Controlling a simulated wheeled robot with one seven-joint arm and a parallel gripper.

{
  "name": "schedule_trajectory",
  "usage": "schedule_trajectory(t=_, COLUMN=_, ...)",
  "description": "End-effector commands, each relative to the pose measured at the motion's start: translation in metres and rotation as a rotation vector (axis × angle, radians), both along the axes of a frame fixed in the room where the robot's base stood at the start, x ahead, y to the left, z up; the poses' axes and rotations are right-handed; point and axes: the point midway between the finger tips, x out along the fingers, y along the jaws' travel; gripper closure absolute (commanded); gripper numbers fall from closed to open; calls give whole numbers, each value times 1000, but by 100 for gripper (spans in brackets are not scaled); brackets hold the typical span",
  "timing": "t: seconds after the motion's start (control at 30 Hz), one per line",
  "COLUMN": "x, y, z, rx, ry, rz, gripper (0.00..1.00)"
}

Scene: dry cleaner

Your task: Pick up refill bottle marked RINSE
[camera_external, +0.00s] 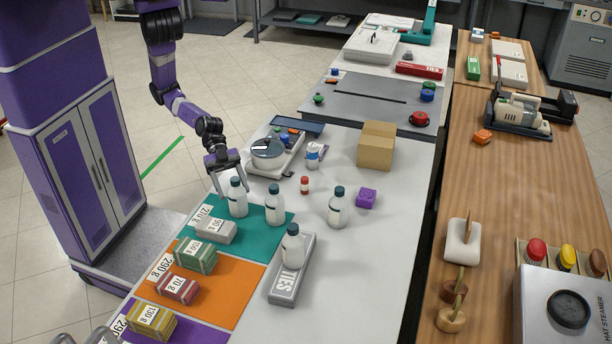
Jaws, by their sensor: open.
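Several white refill bottles with dark caps stand on the white table. A second bottle (274,207) is on the mat's right part. A third bottle (338,208) stands on bare table to the right. A fourth bottle (292,248) stands on the grey TIES box. The bottle labels are too small to read, so I cannot tell which is marked RINSE. My gripper is open, pointing down, its fingers around or just beside the first bottle's cap; I cannot tell which.
A round-topped scale (268,152) stands behind the gripper. Weight-marked boxes, such as the green one (196,254), lie on the coloured mats in front.

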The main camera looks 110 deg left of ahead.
Motion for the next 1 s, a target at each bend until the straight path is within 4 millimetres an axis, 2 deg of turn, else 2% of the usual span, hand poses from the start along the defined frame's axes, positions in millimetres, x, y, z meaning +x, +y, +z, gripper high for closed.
schedule_trajectory(t=0.53, x=43, y=-40, z=-20, rx=-1, ry=-1, rz=2, gripper=38)
schedule_trajectory(t=0.87, x=48, y=-45, z=-25, rx=1, ry=-1, rz=4, gripper=38)
schedule_trajectory(t=1.0, x=48, y=-45, z=-25, rx=1, ry=-1, rz=4, gripper=63)
